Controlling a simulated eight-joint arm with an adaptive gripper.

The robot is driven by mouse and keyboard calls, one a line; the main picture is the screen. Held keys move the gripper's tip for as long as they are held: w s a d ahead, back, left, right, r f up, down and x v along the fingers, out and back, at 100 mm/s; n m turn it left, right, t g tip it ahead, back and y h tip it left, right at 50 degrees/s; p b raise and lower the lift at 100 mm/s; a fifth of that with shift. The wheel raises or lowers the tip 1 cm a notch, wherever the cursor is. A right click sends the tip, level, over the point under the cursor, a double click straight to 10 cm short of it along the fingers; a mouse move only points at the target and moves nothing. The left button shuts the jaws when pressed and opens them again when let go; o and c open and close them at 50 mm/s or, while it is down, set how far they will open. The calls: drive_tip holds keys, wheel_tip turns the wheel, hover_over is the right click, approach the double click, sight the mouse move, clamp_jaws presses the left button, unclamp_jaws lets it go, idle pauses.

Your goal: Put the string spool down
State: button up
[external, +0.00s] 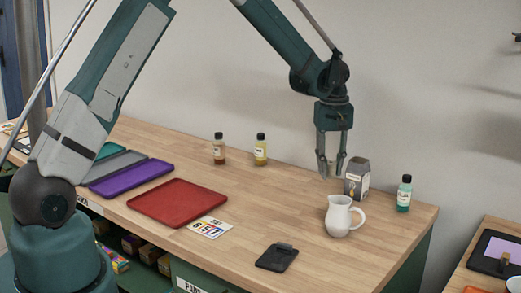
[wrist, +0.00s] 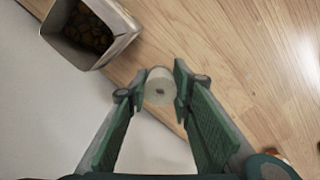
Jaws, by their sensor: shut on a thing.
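The string spool (wrist: 159,87) is a small pale, off-white cylinder with a dark hole in its end, seen in the wrist view. My gripper (wrist: 157,90) is shut on it, with one green finger on each side. In the external view my gripper (external: 331,170) points down, just left of a grey carton and behind the white pitcher. The spool is too small there to make out clearly. Whether it touches the tabletop (external: 290,205) is hard to tell.
The open-topped carton (external: 357,180) is close by; the wrist view shows brown contents inside it (wrist: 88,25). A white pitcher (external: 341,217) stands in front, a green bottle (external: 404,194) to the right. Middle wood is clear.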

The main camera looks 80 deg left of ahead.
sight(331, 178)
drive_tip(key=shift+f, duration=0.1)
drive_tip(key=shift+f, duration=1.8)
drive_tip(key=shift+f+b, duration=0.2)
drive_tip(key=shift+b, duration=0.1)
drive_tip(key=o, duration=0.8)
drive_tip(key=shift+o, duration=0.2)
drive_tip(key=shift+r, duration=0.15)
wheel_tip(331, 178, up, 12)
drive_tip(key=shift+r+p, duration=0.1)
drive_tip(key=shift+p, duration=0.4)
